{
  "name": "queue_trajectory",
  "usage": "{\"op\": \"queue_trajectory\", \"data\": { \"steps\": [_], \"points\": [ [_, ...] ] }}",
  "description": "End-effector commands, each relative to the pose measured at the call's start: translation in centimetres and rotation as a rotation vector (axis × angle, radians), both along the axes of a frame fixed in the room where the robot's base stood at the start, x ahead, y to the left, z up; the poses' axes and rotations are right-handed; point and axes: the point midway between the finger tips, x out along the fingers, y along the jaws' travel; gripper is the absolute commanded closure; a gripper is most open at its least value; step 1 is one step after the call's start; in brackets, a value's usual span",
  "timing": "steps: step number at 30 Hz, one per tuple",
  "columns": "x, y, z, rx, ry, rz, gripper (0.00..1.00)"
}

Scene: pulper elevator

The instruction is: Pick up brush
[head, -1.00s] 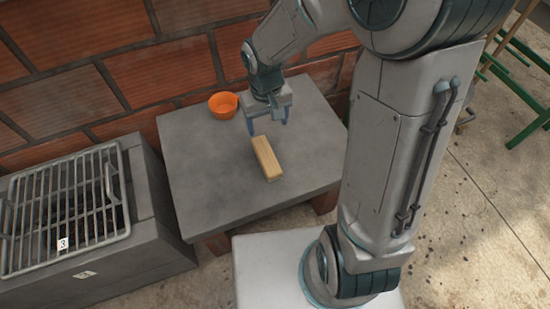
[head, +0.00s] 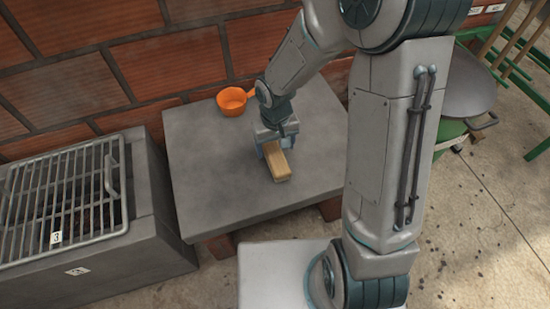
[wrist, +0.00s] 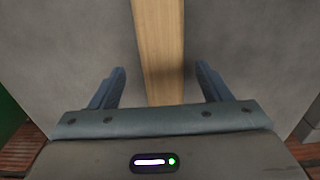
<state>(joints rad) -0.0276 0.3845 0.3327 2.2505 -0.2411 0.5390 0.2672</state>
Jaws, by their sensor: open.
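The brush (head: 278,164) is a light wooden block lying on the grey table. No bristles show. In the head view its far end is hidden under my gripper (head: 275,147). In the wrist view the wooden brush (wrist: 159,45) runs up the middle of the picture, between the two blue fingers of my gripper (wrist: 160,85). The fingers are open, one on each side, with a gap to the wood on both sides. I cannot tell how far above the table the fingertips are.
The grey table (head: 210,185) is mostly bare. An orange cup (head: 232,101) stands at its back, left of my arm. A grill with a metal grate (head: 60,195) stands to the left, and a brick wall (head: 80,85) is behind. A round pan (head: 468,85) is at the right.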

Motion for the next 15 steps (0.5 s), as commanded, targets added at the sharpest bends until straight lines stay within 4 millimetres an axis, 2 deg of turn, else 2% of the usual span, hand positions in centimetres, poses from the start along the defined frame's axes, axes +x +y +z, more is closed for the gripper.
{"op": "queue_trajectory", "data": {
  "steps": [1, 6, 14, 15],
  "points": [
    [-0.1, 0.1, -1.2, 0.000, 0.001, 0.003, 0.29],
    [-0.3, 0.3, -3.6, 0.000, 0.002, 0.002, 0.29],
    [-0.2, 0.3, -3.8, 0.000, -0.001, 0.001, 0.29],
    [-0.2, 0.3, -3.8, 0.000, -0.001, 0.001, 0.35]
  ]
}}
